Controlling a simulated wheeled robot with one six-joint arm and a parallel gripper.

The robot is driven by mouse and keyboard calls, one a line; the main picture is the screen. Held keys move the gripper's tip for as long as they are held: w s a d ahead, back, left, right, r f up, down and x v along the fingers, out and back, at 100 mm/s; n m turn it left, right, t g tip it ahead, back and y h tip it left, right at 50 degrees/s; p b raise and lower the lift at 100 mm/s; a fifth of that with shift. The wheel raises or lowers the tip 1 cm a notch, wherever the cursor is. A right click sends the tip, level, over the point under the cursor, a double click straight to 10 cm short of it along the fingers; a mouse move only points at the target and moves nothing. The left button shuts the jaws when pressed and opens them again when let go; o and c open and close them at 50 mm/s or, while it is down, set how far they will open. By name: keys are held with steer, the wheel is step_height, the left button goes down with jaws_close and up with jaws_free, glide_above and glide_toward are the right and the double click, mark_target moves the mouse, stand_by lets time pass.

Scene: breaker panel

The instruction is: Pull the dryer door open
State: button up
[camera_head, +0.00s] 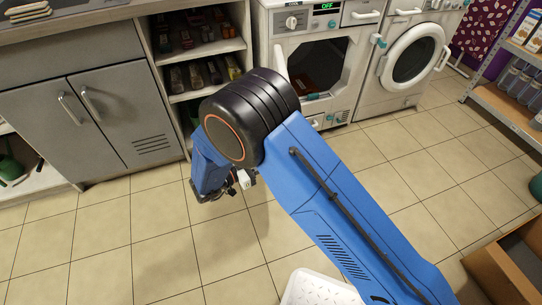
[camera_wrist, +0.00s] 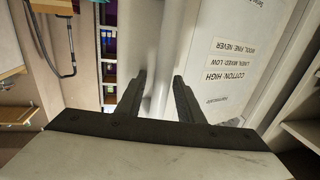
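Two white front-loading machines stand side by side in the head view. The left machine (camera_head: 352,95) has an "OFF" display and a dark, angular door window (camera_head: 318,65); a pale upright handle (camera_head: 281,62) is at the window's left. The right machine (camera_head: 377,85) has a round door (camera_head: 412,53). No label shows which is the dryer. My gripper (camera_wrist: 158,85) is open in the wrist view, with a pale, blurred upright surface beyond and between its fingers. I cannot tell whether it touches. In the head view my arm hides most of the gripper.
A grey cabinet (camera_head: 110,120) and open shelves (camera_head: 200,45) stand at the left. A metal rack (camera_head: 500,105) is at the right. A white panel (camera_wrist: 235,65) shows upside-down fabric labels. A wooden box (camera_head: 505,265) is front right. Tiled floor before the machines is mostly clear.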

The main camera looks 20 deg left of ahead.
steer(key=v, duration=1.7)
steer(key=shift+s+a, duration=0.15)
